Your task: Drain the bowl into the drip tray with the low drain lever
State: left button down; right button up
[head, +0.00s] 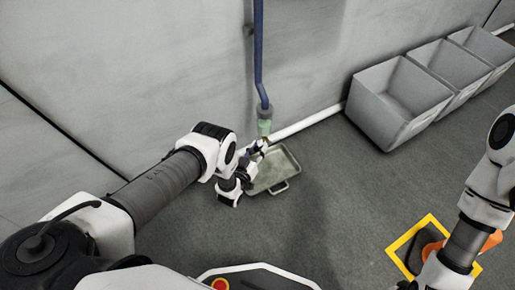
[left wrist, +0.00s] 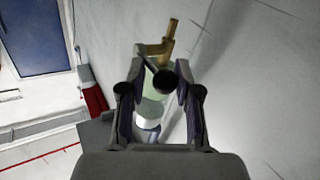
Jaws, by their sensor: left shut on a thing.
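A greenish filter bowl (head: 264,112) hangs at the lower end of the blue pipe, close to the wall. It shows as a pale green cup in the left wrist view (left wrist: 152,108), with a brass fitting (left wrist: 166,44) beyond it. The grey drip tray (head: 282,168) lies on the floor below. My left gripper (head: 258,148) is just under the bowl, over the tray's back left part. In the left wrist view its fingers are shut on the drain lever, whose dark round end (left wrist: 165,82) shows between them. The lever's angle and any flow are unclear.
A blue pipe (head: 259,50) runs down the grey wall. A white pipe (head: 308,122) runs along the wall foot. Several grey bins (head: 398,100) stand at the right. A yellow-framed floor square (head: 398,243) lies near my right arm. The floor between is clear.

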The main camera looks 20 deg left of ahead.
pick_arm(q)
jog(key=shift+w+a+r+m+g+y+p, duration=0.15)
jog(key=shift+a+r+m+g+y+p, duration=0.2)
jog(key=shift+r+g+p, duration=0.55)
jog(key=shift+w+r+m+g+p, duration=0.15)
jog(key=shift+m+g+p, duration=0.15)
jog(key=shift+p, duration=0.75)
jog(key=shift+w+d+r+m+g+y+p, duration=0.1)
jog(key=shift+r+m+g+y+p, duration=0.3)
jog(key=shift+g+p, duration=0.45)
jog(key=shift+w+d+r+m+g+y+p, duration=0.1)
jog(key=shift+m+g+y+p, duration=0.1)
jog(key=shift+g, duration=0.2)
jog(key=shift+w+d+r+m+g+y+p, duration=0.1)
jog(key=shift+m+g+p, duration=0.05)
jog(key=shift+g, duration=0.2)
jog(key=c, duration=1)
grip_release()
jog(key=shift+a, duration=0.1)
jog(key=shift+s+d, duration=0.2)
jog(key=shift+d, duration=0.05)
